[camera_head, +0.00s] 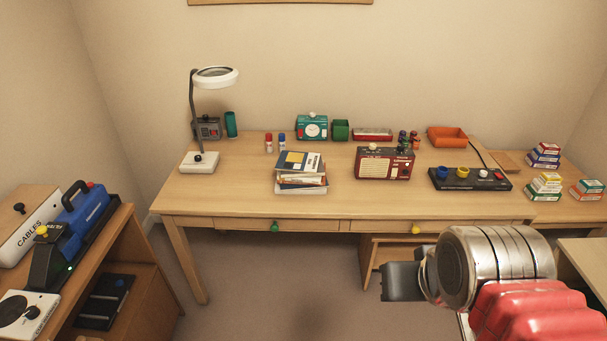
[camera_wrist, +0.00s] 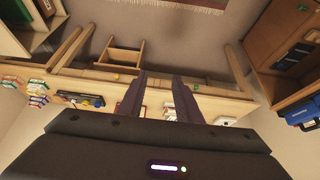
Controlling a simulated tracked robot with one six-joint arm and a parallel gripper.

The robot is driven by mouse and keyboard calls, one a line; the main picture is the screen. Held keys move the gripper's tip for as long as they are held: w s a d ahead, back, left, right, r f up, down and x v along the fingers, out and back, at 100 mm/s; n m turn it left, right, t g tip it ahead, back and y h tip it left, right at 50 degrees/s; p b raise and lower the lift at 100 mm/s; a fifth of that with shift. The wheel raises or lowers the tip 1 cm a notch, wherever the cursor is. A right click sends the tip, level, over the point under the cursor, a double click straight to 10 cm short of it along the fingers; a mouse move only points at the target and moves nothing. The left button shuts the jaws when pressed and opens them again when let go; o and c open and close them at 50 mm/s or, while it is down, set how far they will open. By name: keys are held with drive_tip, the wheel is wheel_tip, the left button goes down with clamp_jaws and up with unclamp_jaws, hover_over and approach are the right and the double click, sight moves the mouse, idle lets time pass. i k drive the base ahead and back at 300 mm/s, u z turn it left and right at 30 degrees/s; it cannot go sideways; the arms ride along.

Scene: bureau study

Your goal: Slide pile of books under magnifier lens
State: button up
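The magnifier lens (camera_head: 214,77) is a white ring on a dark stem above a white base (camera_head: 199,162), to the left of the pile. The desk surface below the lens and the pile are apart. My gripper (camera_head: 397,282) is in front of the desk, right of the pile and away from it. In the wrist view, its two dark fingers (camera_wrist: 162,80) stand apart with nothing gripped; the scene there is upside down.
The desk (camera_head: 240,200) also bears a red radio (camera_head: 384,163), a switch panel (camera_head: 470,179), a teal box (camera_head: 312,127), an orange tray (camera_head: 447,137) and small red and blue bottles (camera_head: 275,143). A cabinet with blue equipment (camera_head: 88,212) stands left. Desk between base and pile is clear.

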sight(297, 172)
drive_tip(key=z, duration=1.4)
drive_tip(key=i, duration=1.55)
drive_tip(key=u, duration=1.35)
